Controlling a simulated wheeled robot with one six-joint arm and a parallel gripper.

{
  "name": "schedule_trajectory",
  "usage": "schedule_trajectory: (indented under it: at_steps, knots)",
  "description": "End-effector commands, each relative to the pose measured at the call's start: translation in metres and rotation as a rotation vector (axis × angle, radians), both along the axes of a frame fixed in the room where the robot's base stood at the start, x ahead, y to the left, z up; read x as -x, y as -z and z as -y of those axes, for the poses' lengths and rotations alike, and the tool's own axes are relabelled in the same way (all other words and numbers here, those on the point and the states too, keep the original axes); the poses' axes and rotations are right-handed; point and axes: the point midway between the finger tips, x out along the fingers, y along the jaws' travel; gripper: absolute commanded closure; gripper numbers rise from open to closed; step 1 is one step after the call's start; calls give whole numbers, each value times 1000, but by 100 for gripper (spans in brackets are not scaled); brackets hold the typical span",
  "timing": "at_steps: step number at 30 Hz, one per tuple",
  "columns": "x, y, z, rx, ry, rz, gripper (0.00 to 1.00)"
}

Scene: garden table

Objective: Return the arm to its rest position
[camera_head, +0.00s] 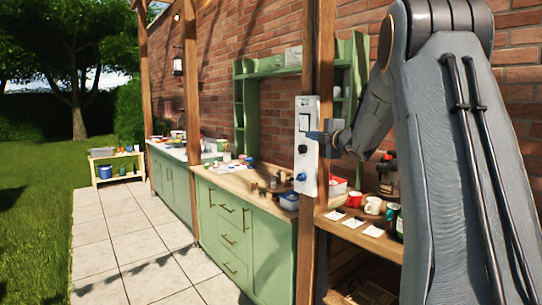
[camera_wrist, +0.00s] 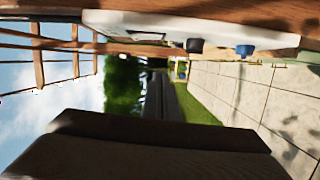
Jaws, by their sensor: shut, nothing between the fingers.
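My arm (camera_head: 440,130) fills the right side of the head view and reaches left to a wooden post. My gripper (camera_head: 314,137) is shut and empty, its tip at the right part of a white switch panel (camera_head: 307,165) on that post. I cannot tell whether it touches the panel. The panel carries a switch at its top, a dark knob and a blue knob (camera_head: 302,177) lower down. The wrist view is turned sideways and shows the panel (camera_wrist: 130,27) along the top, with the dark knob (camera_wrist: 194,46) and the blue knob (camera_wrist: 245,50).
A green counter (camera_head: 235,225) stands behind the post by the brick wall (camera_head: 215,90). On the right, a wooden shelf (camera_head: 345,232) holds mugs (camera_head: 373,206), cards and a dark-topped jar, close to my arm.

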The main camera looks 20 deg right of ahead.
Motion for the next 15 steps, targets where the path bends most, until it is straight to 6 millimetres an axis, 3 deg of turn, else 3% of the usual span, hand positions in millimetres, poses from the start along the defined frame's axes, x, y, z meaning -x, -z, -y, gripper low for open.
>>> schedule_trajectory:
  at_steps: [4,7,11,15]
  knots:
    - [1,5,-4,-24,12,-16,100]
    - [6,27,-20,-128,67,-86,100]
    - [33,87,-56,-362,208,-263,100]
    - [86,158,-97,-597,379,-468,100]
